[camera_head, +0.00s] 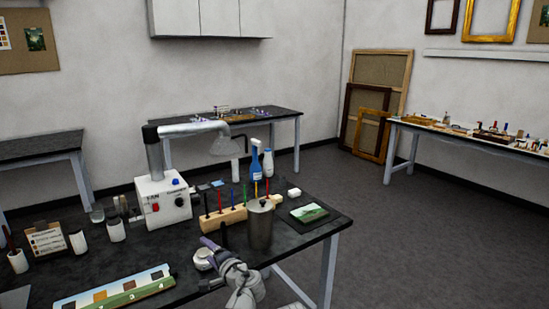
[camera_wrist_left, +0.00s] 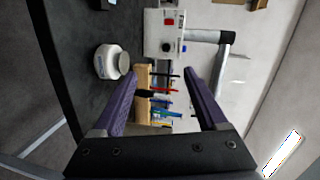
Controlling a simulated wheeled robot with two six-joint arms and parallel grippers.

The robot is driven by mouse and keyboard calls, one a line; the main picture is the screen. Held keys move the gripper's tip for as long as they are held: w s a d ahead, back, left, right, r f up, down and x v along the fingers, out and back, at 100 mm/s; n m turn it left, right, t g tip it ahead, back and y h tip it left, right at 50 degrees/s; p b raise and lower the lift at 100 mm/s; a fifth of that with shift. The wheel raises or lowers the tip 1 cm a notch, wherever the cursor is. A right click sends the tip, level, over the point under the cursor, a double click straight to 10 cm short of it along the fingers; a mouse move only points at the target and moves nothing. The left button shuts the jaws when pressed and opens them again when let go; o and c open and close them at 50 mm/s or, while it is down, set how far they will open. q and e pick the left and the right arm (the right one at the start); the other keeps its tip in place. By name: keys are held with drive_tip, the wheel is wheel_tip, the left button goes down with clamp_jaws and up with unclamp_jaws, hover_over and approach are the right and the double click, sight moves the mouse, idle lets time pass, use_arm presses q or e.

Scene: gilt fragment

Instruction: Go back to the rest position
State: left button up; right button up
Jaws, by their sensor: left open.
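My left gripper (camera_head: 216,240) is over the front edge of the dark table (camera_head: 185,272), its arm coming up from the bottom. In the left wrist view my left gripper (camera_wrist_left: 160,74) has its two purple fingers wide apart, with nothing held between them. A white round container (camera_head: 203,259) is close beside the gripper in the head view. It also shows left of the fingers in the left wrist view (camera_wrist_left: 110,63). A metal canister (camera_head: 260,228) stands just right of the gripper. My right gripper is not in view.
Floor (camera_head: 420,250) to the right is clear. Another table (camera_head: 455,129) stands at the right.

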use_arm(q)
drive_tip(key=s+d+f+n+g+h+b, duration=0.2)
drive_tip(key=s+f+g+b, duration=0.15)
drive_tip(key=s+f, duration=0.45)
drive_tip(key=s+d+f+n+g+h+b, duration=0.2)
drive_tip(key=s+f+g, duration=0.25)
drive_tip(key=f, duration=0.65)
drive_tip(key=s+d+f+n+g+h+b, duration=0.1)
drive_tip(key=s+d+f+g+h, duration=0.1)
drive_tip(key=s+d+f, duration=0.4)
drive_tip(key=s+d+f+g+h+b, duration=0.2)
drive_tip(key=s+d+g+h, duration=0.15)
drive_tip(key=s, duration=0.45)
wheel_tip(320, 180, up, 14)
drive_tip(key=p, duration=1.4)
drive_tip(key=shift+w+t+y, duration=0.15)
drive_tip(key=shift+t+y, duration=0.2)
drive_tip(key=shift+t, duration=0.1)
drive_tip(key=shift+a, duration=0.1)
